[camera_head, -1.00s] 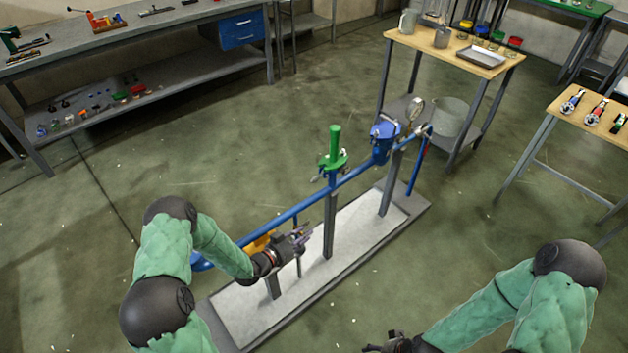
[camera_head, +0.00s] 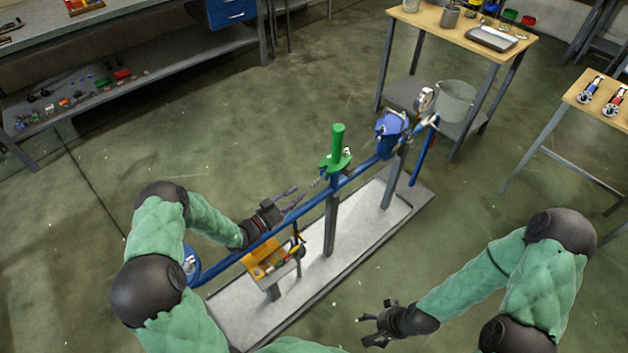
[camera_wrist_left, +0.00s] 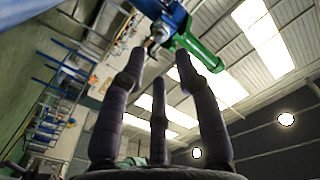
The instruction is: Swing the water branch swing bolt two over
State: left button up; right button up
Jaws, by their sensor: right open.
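A blue pipe (camera_head: 358,172) runs along a stand, with a green upright part (camera_head: 338,150) at its middle. A small metal bolt-like piece (camera_head: 320,180) sticks out at the green part's left; I cannot tell which swing bolt it is. In the left wrist view, the green part (camera_wrist_left: 202,52) and a small metal piece (camera_wrist_left: 153,42) on blue show beyond the fingers. My left gripper (camera_head: 294,198) is open and empty, left of the green part and apart from it, above the pipe. My right gripper (camera_head: 368,328) is open and empty at the lower middle, right of the stand.
The stand has a pale base (camera_head: 345,250). A blue fitting (camera_head: 391,125) and a gauge (camera_head: 425,98) are at the pipe's far end. A grey bucket (camera_head: 455,100) stands behind. Floor around is clear.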

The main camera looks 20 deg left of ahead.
aim_at(315, 182)
pick_arm(q)
jog(key=b+x, duration=0.2)
jog(key=x, duration=0.6)
jog(key=shift+w+d, duration=0.2)
jog(key=shift+w, duration=0.15)
grip_shut()
